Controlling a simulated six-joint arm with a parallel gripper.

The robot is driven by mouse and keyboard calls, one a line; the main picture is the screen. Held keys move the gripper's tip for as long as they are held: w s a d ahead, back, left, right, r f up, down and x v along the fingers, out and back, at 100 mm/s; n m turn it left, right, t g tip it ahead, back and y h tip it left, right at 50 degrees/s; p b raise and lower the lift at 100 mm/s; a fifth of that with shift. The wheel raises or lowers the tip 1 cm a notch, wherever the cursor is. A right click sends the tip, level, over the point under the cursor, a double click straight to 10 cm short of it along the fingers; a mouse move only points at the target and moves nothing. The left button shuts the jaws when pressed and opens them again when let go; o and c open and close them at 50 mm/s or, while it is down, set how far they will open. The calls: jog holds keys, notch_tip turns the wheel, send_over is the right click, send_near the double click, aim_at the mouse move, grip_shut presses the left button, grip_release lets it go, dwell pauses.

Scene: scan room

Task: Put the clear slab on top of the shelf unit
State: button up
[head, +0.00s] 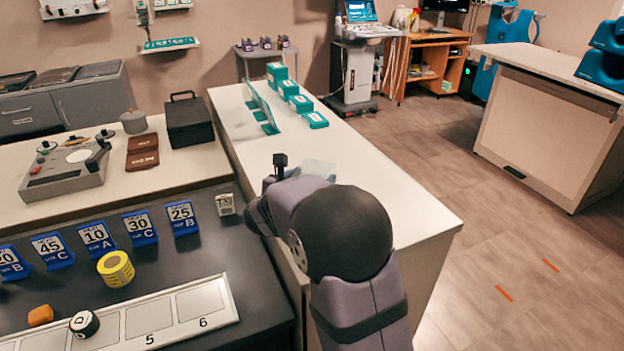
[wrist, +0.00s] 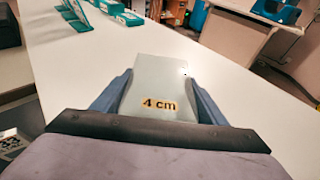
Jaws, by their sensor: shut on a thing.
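My gripper (wrist: 160,92) is shut on the clear slab (wrist: 158,72), a pale see-through plate with a yellow "4 cm" label. One blue-grey finger is on each side of it. In the head view the slab (head: 320,167) shows as a faint plate just beyond my wrist, partly hidden by my arm. It is over the long white-topped unit (head: 400,205); I cannot tell whether it touches the top. I cannot tell which furniture is the shelf unit; a grey stand (head: 243,68) and a wooden shelved desk (head: 425,62) stand at the back.
Teal boxes (head: 300,103) and upright teal-edged panels (head: 262,108) occupy the far part of the white top; its near right part is clear. Left are a dark case (head: 189,121), numbered blue blocks (head: 97,237), a yellow roll (head: 115,268) and a numbered tray (head: 228,311).

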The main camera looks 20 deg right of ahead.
jog(key=shift+f, duration=0.15)
jog(key=o, duration=1.5)
jog(key=shift+c, duration=0.2)
jog(key=v, duration=1.2)
jog(key=shift+r, duration=0.25)
